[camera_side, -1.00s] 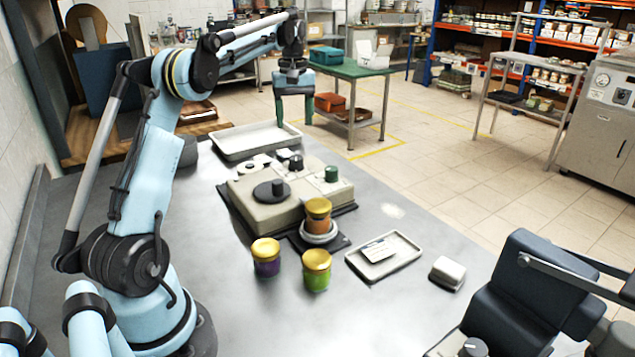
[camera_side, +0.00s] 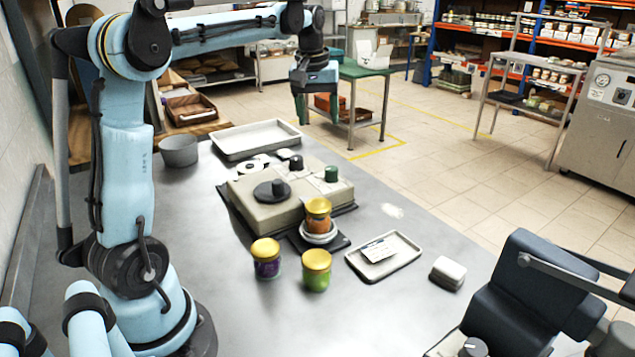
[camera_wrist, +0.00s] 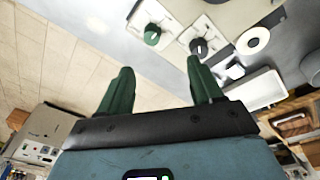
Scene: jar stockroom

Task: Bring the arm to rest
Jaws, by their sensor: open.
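My gripper (camera_side: 318,108) is raised in the side view, out past the far right edge of the grey worktop (camera_side: 225,290), well above the floor. In the wrist view its two green fingers (camera_wrist: 158,85) stand wide apart with nothing between them. It touches nothing that I can see. My arm reaches up and across the far end of the worktop.
On the worktop stand a beige machine (camera_side: 245,212), an orange jar (camera_side: 318,217) on a white dish, a purple jar (camera_side: 266,262), a green jar (camera_side: 316,275), a small tray with a card (camera_side: 412,255), an empty tray (camera_side: 257,151) and a grey bowl (camera_side: 179,150).

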